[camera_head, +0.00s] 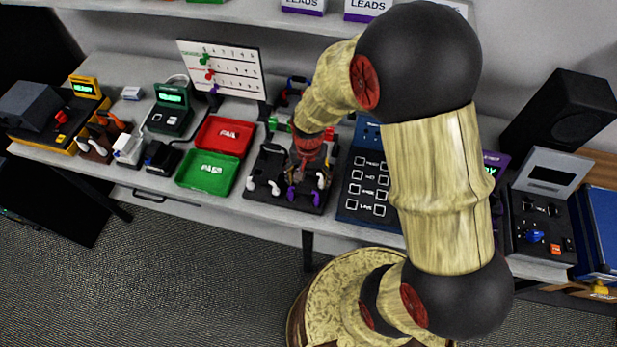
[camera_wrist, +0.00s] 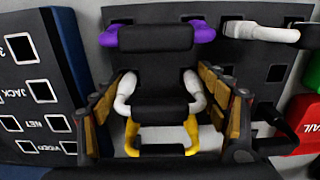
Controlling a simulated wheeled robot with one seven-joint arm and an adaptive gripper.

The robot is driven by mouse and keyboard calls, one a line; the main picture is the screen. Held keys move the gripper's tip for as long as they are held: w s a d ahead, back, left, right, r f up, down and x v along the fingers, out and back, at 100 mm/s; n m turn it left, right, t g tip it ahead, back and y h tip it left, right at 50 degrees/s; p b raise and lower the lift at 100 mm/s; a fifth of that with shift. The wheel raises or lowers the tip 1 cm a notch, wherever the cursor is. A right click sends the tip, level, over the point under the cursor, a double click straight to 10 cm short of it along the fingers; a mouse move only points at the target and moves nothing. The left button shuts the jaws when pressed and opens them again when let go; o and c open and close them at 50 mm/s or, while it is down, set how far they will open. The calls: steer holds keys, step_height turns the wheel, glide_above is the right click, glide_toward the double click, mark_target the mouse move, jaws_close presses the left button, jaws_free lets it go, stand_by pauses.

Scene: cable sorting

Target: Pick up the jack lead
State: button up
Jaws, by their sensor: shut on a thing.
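A black lead with white ends (camera_wrist: 160,82) lies between the two fingers of my gripper (camera_wrist: 160,95) in the wrist view. The fingers close on it from both sides, near its white ends. I cannot tell whether it is clear of the black rack (camera_wrist: 272,95) behind it. No label shows which lead is the jack lead. A purple-ended lead (camera_wrist: 155,38) lies above it in the picture, and a yellow-ended lead (camera_wrist: 190,135) below it. In the head view my gripper (camera_head: 307,165) is over the black rack (camera_head: 250,190), and my arm hides much of it.
A blue panel (camera_head: 350,212) with labelled sockets stands right of the rack. A red tray (camera_head: 222,148) and a green PASS tray (camera_head: 190,184) lie to its left. Another white-ended lead (camera_wrist: 262,32) lies at the upper right in the wrist view. A white board (camera_head: 222,70) stands behind.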

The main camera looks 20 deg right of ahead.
mark_target(308, 170)
step_height(308, 170, up, 10)
steer(key=shift+f+p, duration=0.1)
steer(key=shift+p, duration=1.05)
steer(key=shift+r+p, duration=1.1)
steer(key=shift+r, duration=0.55)
steer(key=shift+f, duration=0.1)
